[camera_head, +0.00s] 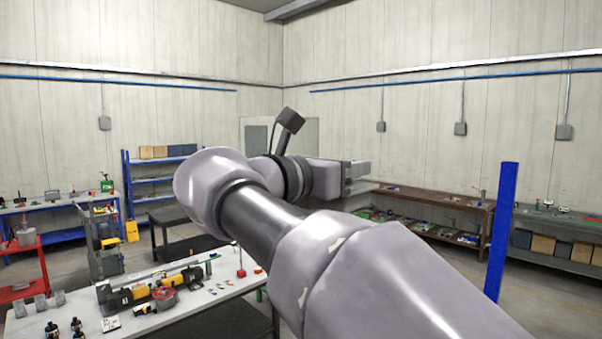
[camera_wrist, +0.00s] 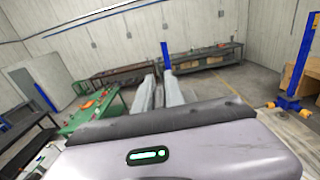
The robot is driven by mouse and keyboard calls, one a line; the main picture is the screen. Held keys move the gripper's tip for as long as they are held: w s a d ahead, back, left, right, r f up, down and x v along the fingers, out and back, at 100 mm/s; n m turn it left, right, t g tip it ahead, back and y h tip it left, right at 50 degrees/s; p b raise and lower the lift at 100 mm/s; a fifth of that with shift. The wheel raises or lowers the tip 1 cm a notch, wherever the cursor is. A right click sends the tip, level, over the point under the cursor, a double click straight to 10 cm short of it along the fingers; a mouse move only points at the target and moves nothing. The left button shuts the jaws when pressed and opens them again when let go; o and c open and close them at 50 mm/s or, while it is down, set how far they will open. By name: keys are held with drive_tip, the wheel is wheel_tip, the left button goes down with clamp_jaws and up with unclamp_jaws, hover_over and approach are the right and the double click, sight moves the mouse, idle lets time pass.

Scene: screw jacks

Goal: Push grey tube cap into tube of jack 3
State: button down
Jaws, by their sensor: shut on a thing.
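My gripper shows in the wrist view (camera_wrist: 159,78), its two long grey fingers pointing away with a narrow gap between them. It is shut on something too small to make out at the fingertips. In the head view my gripper (camera_head: 362,170) points right, in the air, partly behind my own arm. I cannot make out the grey tube cap in either view. No jack can be told for certain as jack 3. A small red upright thing (camera_head: 241,271) stands on the near white table (camera_head: 215,306); I cannot tell whether it is a jack.
A yellow-and-black tool (camera_head: 165,293) and small parts lie on the near table. A blue post (camera_head: 501,232) stands at right. A brown workbench (camera_head: 432,199) runs along the back wall. A green table (camera_wrist: 88,117) lies left in the wrist view. Open floor lies between benches.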

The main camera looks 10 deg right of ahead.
sight(358, 201)
drive_tip(key=shift+s+d+r, duration=0.25)
drive_tip(key=shift+s+d, duration=0.55)
drive_tip(key=shift+s, duration=0.3)
drive_tip(key=shift+w+a+f+b, duration=0.3)
drive_tip(key=shift+w+a+f, duration=0.3)
drive_tip(key=shift+w, duration=0.05)
drive_tip(key=f+b, duration=0.2)
drive_tip(key=f, duration=0.1)
drive_tip(key=f+b, duration=0.1)
drive_tip(key=shift+s+d+f, duration=0.25)
drive_tip(key=shift+s+f, duration=0.05)
drive_tip(key=shift+w+a+f, duration=0.15)
drive_tip(key=shift+w+f, duration=0.05)
drive_tip(key=shift+s+r, duration=0.1)
drive_tip(key=shift+s, duration=0.1)
drive_tip(key=shift+w, duration=0.15)
drive_tip(key=shift+p, duration=1)
drive_tip(key=shift+f+b, duration=1.1)
drive_tip(key=shift+f, duration=0.9)
